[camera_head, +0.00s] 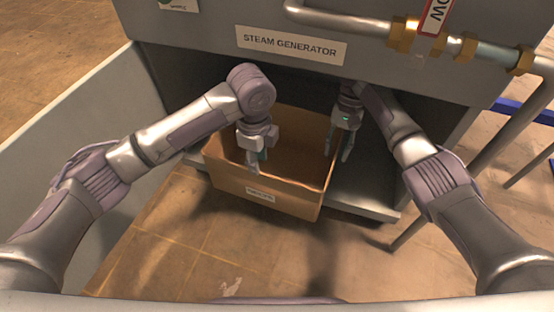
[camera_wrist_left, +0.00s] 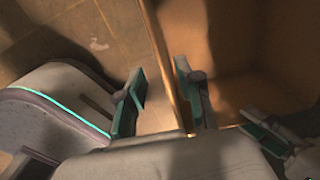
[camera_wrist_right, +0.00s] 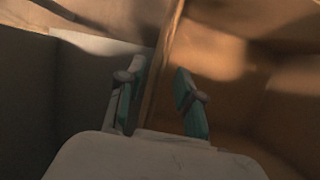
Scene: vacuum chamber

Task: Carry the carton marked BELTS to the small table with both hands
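The brown open-topped carton (camera_head: 290,200) sits under the steam generator, with a small pale label on its near face; the label is too small to read. My left gripper (camera_head: 258,165) is at its near left part. In the left wrist view the carton wall (camera_wrist_left: 165,50) runs between the open fingers (camera_wrist_left: 160,95), with a gap on the outer side. My right gripper (camera_head: 338,145) is at the carton's right side. In the right wrist view the carton wall (camera_wrist_right: 162,70) lies between its open fingers (camera_wrist_right: 155,100). The small table is not clearly in view.
The steam generator housing (camera_head: 220,45) overhangs the carton. A grey shelf (camera_head: 365,197) lies beneath and beside it. A grey panel (camera_head: 85,130) stands at the left. A pipe with brass fittings (camera_head: 400,35) runs above right. The tiled floor (camera_head: 190,240) in front is clear.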

